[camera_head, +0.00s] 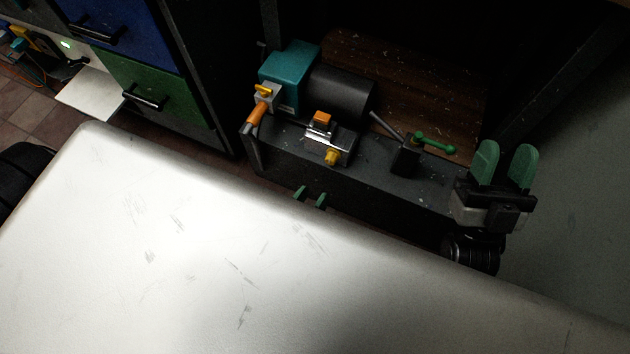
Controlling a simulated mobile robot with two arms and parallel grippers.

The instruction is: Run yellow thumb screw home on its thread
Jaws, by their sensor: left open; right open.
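A yellow thumb screw (332,157) shows as a small knob on the front of a silver metal block (337,139), which has an orange piece (322,118) on top. The block stands on the dark bench (372,170). How deep the screw sits in its thread cannot be told. Only the two green fingertips of my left gripper (311,196) show, apart and empty, below the front edge of the bench, nearer than the screw. The rest of that gripper is hidden. My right gripper (506,165) is open and empty at the right end of the bench, its green fingers pointing up, well away from the screw.
A teal machine housing (288,75) with a dark cylinder (341,93) stands behind the block. It has a yellow lever (263,91) and an orange handle (256,114). A dark post (405,157) with a green-handled lever (436,144) stands right of the block. Drawers (150,90) are at left.

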